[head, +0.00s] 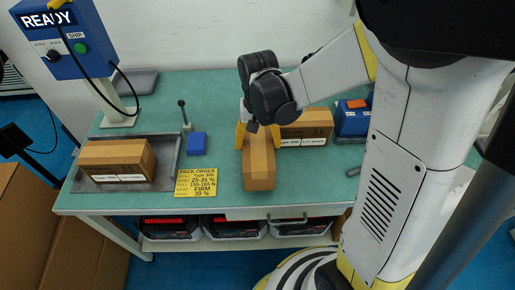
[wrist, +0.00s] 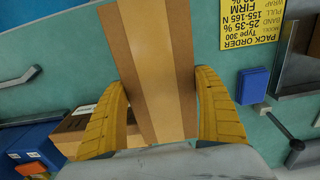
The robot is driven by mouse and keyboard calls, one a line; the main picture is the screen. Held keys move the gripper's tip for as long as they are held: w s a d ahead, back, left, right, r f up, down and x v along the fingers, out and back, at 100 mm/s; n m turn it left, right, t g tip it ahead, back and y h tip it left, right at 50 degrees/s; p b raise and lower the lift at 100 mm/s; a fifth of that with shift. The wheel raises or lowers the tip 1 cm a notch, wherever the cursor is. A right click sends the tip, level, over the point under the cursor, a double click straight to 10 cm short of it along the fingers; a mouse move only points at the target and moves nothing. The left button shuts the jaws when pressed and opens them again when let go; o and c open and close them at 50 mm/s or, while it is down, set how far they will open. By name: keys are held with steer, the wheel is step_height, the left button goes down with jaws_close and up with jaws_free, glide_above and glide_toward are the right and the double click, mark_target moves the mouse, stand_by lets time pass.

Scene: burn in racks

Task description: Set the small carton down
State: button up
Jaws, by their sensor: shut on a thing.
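A small brown carton (head: 259,168) with a lighter tape band is in my gripper (head: 258,138) over the green bench, near its front edge. In the wrist view the carton (wrist: 155,60) runs lengthwise between two yellow ribbed fingers (wrist: 160,90), which are shut on its sides. I cannot tell whether its underside touches the bench. A second, similar carton (head: 307,127) with white labels stands just behind and to the right. A third carton (head: 118,162) lies in a grey tray (head: 168,150) at the left.
A yellow pack order card (head: 196,183), a blue block (head: 197,143) and an upright lever (head: 184,112) are between the tray and my gripper. A blue bin (head: 352,122) stands at the right. The green bench (head: 215,105) is bare behind the block.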

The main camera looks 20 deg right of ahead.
steer(key=shift+f, duration=1.05)
